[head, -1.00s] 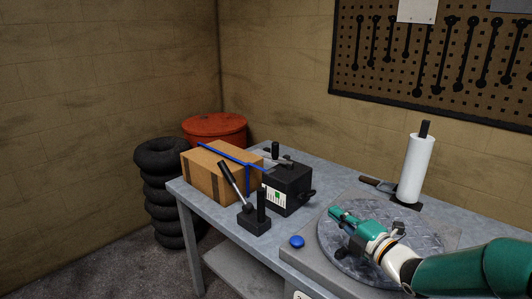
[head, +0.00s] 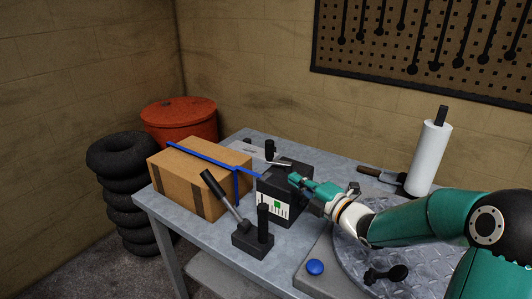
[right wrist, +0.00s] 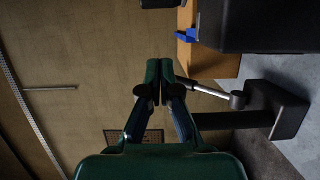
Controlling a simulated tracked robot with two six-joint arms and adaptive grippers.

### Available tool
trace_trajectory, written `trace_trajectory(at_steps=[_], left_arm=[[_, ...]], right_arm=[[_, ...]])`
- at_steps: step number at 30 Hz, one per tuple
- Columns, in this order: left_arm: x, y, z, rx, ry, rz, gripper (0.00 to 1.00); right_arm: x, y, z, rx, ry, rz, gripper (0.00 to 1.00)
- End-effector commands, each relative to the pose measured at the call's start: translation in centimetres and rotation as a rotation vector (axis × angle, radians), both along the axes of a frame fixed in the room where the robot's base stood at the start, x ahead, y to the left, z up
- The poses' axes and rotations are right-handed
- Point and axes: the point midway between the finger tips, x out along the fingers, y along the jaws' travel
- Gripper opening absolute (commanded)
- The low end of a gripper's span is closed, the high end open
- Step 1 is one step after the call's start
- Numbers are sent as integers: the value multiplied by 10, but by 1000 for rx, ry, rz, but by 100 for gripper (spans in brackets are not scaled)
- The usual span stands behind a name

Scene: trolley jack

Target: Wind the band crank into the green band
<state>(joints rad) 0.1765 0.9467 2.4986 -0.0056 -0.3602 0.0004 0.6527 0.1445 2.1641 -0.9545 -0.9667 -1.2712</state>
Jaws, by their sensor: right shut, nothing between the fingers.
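A black box (head: 268,204) stands on the bench, with a white gauge panel holding a green patch (head: 278,204) on its front. The pointer is too small to read. On its top is a crank with a grey arm and an upright black knob (head: 270,149). A blue band (head: 205,155) runs over a cardboard box (head: 172,185) to the black box. My right gripper (head: 293,180) is shut and empty, by the black box's upper right and hiding part of it. Its shut fingers (right wrist: 160,82) show in the right wrist view. My left gripper is not in view.
A lever (head: 222,195) on a black base stands in front of the black box. A blue button (head: 315,267), a round turntable (head: 430,270) with a black knobbed piece (head: 386,274), and a white roll (head: 428,158) are to the right. Tyres (head: 122,180) stand left.

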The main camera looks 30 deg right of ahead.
Motion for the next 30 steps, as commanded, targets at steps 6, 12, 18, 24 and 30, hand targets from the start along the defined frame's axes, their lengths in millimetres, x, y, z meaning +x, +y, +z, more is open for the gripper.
trace_trajectory(at_steps=[6, 12, 18, 24, 30], left_arm=[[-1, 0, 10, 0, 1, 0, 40], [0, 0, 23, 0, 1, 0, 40], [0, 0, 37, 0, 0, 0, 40], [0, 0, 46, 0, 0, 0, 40], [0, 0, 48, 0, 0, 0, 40]], right_arm=[[28, 6, 2, 1, 0, 8, 0], [69, 10, 2, 1, 1, 8, 0], [105, 5, 3, 0, 2, 1, 0], [121, -12, 1, 0, 1, -1, 0], [126, -18, 0, 1, 1, -2, 0]])
